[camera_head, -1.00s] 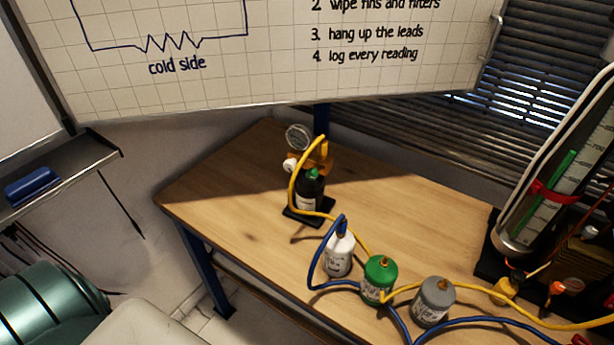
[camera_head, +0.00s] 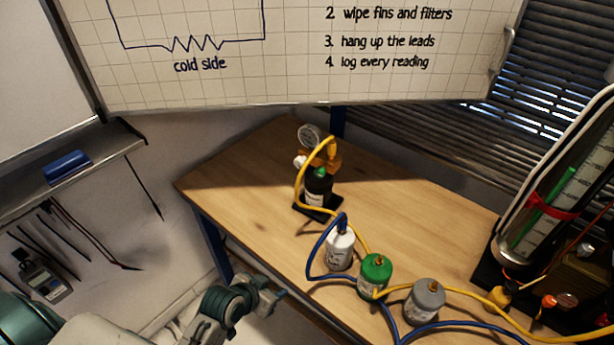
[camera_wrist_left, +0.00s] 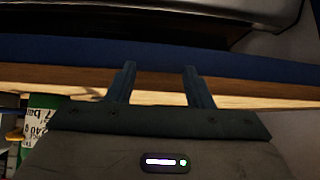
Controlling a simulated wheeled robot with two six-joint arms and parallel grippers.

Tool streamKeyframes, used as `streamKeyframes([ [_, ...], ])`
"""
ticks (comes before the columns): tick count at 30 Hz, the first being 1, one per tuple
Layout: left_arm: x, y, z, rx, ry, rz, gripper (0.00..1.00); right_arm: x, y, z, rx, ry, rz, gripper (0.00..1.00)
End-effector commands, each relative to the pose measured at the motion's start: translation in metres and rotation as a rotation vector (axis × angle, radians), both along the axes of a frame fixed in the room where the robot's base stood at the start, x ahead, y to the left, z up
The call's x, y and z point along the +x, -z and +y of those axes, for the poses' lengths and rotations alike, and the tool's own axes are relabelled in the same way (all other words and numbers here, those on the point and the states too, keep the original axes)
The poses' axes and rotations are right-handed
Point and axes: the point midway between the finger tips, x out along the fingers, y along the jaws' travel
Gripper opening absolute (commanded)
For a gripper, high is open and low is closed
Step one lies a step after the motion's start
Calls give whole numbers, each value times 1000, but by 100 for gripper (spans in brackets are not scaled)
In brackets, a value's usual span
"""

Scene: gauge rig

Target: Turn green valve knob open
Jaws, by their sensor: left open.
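A small green knob (camera_head: 320,172) sits on top of a dark bottle (camera_head: 317,188) with a pressure gauge (camera_head: 309,136) at the back of the wooden bench; I take it for the valve knob. A yellow hose loops beside it. My left gripper (camera_head: 275,293) is low in front of the bench's near left edge, well apart from the knob. In the left wrist view its two fingers (camera_wrist_left: 158,82) are spread with nothing between them, facing the bench edge. The knob does not show in that view. My right gripper is not in view.
White (camera_head: 339,250), green (camera_head: 375,277) and grey (camera_head: 425,302) canisters stand along the bench front, with blue and yellow hoses running among them. A tall gauge rig (camera_head: 545,205) stands at right. The wooden bench top (camera_head: 250,190) is clear left of the bottle.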

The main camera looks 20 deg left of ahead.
Motion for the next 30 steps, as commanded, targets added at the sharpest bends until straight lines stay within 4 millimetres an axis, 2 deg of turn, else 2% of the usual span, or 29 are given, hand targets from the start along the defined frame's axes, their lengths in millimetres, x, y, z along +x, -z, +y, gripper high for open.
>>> streamKeyframes([
  [1, 1, -18, -3, -2, 13, -22, 47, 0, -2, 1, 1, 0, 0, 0],
  [2, 5, -26, -5, -6, 21, -42, 47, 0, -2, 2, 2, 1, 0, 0],
  [3, 19, -34, -8, -18, 37, -100, 47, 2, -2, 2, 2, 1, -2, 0],
  [8, 65, -81, -19, -55, 80, -334, 47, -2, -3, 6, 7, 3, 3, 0],
  [12, 103, -133, -22, -76, 86, -563, 47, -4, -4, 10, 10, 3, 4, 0],
  [16, 126, -175, -18, -82, 62, -737, 47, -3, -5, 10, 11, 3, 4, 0],
  [18, 132, -188, -16, -83, 51, -787, 47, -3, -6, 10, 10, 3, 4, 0],
  [21, 139, -195, -15, -83, 41, -817, 47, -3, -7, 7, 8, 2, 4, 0],
  [26, 159, -198, -20, -85, 40, -819, 47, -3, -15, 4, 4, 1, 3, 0],
  [30, 186, -198, -27, -85, 39, -817, 47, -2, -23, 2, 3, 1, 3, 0],
])
